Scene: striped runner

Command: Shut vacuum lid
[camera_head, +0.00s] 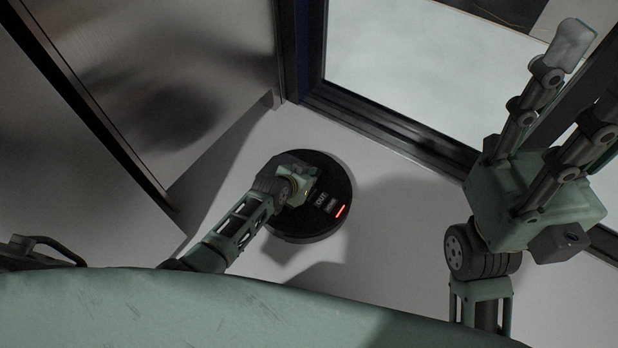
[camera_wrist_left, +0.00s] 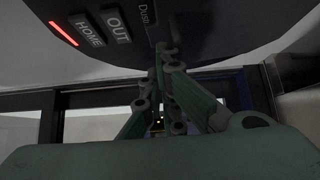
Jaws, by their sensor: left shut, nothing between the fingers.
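The black round robot vacuum (camera_head: 328,172) lies on the floor near the middle of the head view. It also shows across the top of the left wrist view (camera_wrist_left: 208,22), with OUT and HOME buttons, part of a "Dus" label and a red light strip. My left gripper (camera_head: 303,187) is over the vacuum's top and hides part of it. Its fingers (camera_wrist_left: 165,50) are shut and empty, with tips at the vacuum's surface by the label; contact is unclear. No raised lid shows, but the lid's exact position is unclear. My right gripper (camera_head: 592,80) is raised at the right, fingers spread and empty.
A grey cabinet-like panel (camera_head: 170,90) stands at the left, its lower edge close to my left arm. A dark-framed glass door or window (camera_head: 400,125) runs behind the vacuum to the right. Pale floor (camera_head: 390,240) is clear right of the vacuum.

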